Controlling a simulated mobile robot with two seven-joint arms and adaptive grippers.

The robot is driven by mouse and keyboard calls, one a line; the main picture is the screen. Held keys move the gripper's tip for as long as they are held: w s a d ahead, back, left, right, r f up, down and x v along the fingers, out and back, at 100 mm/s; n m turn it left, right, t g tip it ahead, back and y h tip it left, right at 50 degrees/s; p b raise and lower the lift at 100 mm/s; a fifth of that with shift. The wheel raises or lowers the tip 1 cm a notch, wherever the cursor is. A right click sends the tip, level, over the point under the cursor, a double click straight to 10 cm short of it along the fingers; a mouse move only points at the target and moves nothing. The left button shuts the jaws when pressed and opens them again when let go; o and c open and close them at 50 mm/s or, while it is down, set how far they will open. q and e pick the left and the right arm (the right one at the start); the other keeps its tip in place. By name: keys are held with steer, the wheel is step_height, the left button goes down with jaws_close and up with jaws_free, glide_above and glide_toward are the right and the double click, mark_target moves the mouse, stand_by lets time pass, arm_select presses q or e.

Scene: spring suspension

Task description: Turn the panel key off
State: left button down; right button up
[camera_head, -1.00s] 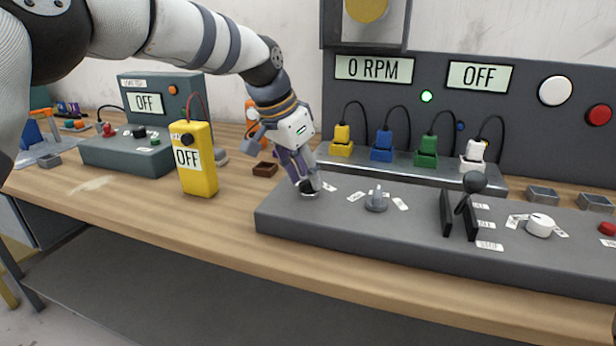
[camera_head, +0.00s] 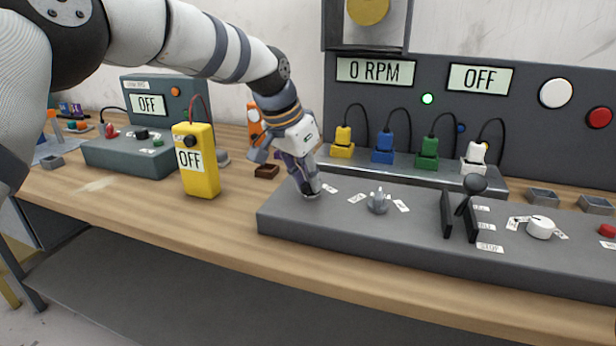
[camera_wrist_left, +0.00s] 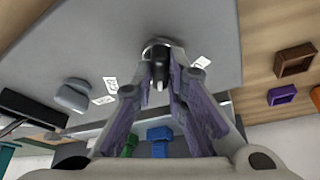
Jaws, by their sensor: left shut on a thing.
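The panel key (camera_wrist_left: 160,70) is a small dark piece on a round silver base at the left end of the grey control panel (camera_head: 330,225). My left gripper (camera_head: 310,192) points down over it and hides most of it in the head view. In the left wrist view my left gripper (camera_wrist_left: 160,82) is shut on the key, with a finger on each side. Small white labels (camera_wrist_left: 203,62) lie beside the base. The upright display screens read 0 RPM (camera_head: 375,71) and OFF (camera_head: 481,78). My right gripper is not in view.
A grey rotary knob (camera_head: 378,203), a black lever (camera_head: 467,205) and a white dial (camera_head: 540,227) stand to the right on the panel. A yellow meter (camera_head: 196,165) stands left of my gripper. Coloured plugs (camera_head: 382,150) line the ledge behind.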

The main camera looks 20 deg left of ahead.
arm_select(q)
steer(key=shift+s+r+n+p, duration=0.15)
steer(key=shift+n+p, duration=0.15)
steer(key=shift+n, duration=0.3)
steer(key=shift+d+n+y+p, duration=0.1)
steer(key=shift+n+y+p, duration=0.2)
steer(key=shift+n+y, duration=0.45)
steer(key=n, duration=0.3)
steer(key=shift+f+y, duration=0.2)
steer(key=shift+y, duration=0.15)
steer(key=shift+d+f+n+y, duration=0.1)
steer(key=shift+n+y, duration=0.15)
steer(key=shift+n, duration=0.4)
steer(key=shift+d+f+n+y, duration=0.1)
steer(key=shift+n+y, duration=0.15)
steer(key=shift+n, duration=0.35)
steer(key=shift+n+y, duration=0.5)
steer(key=shift+n, duration=1)
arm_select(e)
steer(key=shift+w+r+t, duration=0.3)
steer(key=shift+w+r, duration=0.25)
arm_select(q)
steer(key=shift+b, duration=0.3)
steer(key=c, duration=1.6)
jaws_free()
steer(key=shift+r, duration=0.1)
